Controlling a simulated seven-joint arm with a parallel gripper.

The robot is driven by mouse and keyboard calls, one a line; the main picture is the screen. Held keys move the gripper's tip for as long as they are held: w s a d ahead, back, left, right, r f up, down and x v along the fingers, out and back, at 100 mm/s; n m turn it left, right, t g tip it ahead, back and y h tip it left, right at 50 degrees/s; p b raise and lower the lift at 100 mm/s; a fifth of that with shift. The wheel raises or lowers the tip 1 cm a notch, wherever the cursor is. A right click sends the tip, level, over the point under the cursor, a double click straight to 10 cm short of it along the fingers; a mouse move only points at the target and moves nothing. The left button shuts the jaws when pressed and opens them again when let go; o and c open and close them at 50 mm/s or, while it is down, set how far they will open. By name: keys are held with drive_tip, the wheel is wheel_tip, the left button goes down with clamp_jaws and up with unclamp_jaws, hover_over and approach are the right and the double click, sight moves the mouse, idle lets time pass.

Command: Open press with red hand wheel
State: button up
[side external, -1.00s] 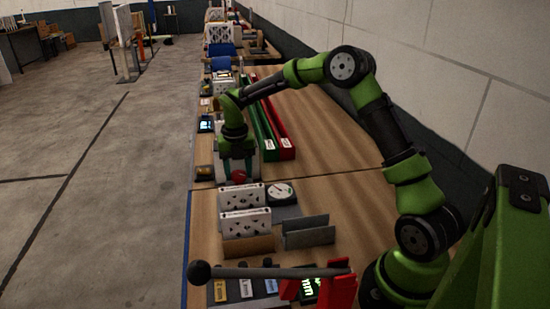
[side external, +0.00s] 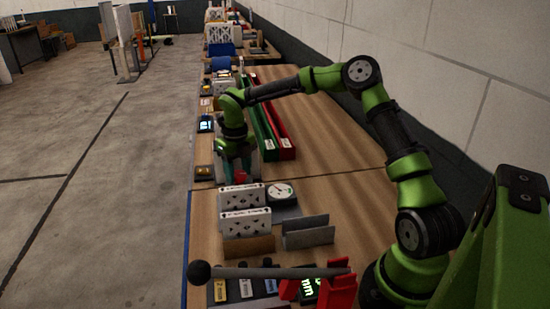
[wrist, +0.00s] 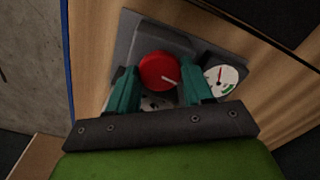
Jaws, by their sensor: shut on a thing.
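The red hand wheel (wrist: 158,71) sits on the grey press (wrist: 128,48) in the wrist view, with a white line on its face. My gripper (wrist: 160,80) has its two teal fingers on either side of the wheel and is shut on it. In the side external view my gripper (side external: 236,168) points down at the press, and the wheel (side external: 240,177) shows only as a small red patch behind the white plates. A round dial gauge (wrist: 222,78) with a red needle stands right of the wheel. The press opening is hidden.
White perforated plates (side external: 243,222) stand in a rack in front of the press, with a grey holder (side external: 308,233) beside them. A green rail (side external: 264,137) and a red rail (side external: 284,146) lie behind. A long black-knobbed lever (side external: 270,272) crosses the near table.

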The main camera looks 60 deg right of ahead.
idle(0.3)
drive_tip(key=o, duration=1)
drive_tip(key=shift+o, duration=0.2)
